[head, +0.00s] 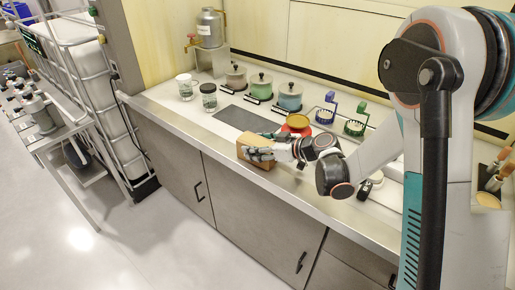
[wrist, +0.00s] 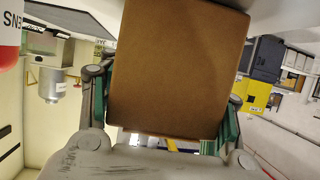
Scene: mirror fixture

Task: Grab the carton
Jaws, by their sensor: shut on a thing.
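The carton (head: 256,144) is a plain brown box near the front edge of the counter in the head view. In the wrist view the carton (wrist: 178,68) fills the middle of the picture, between the two green-padded fingers. My gripper (head: 262,154) is shut on the carton, with a finger across its side in the head view. In the wrist view my gripper (wrist: 165,125) has one finger on each side of it. I cannot tell whether the carton touches the counter.
The counter (head: 215,125) bears a dark flat mat (head: 246,119) behind the carton. Several lidded pots (head: 262,87) stand at the back. Two jars (head: 208,97) stand to the left, and a red and yellow round thing (head: 298,122) is close to my wrist. Blue (head: 327,109) and green racks stand behind.

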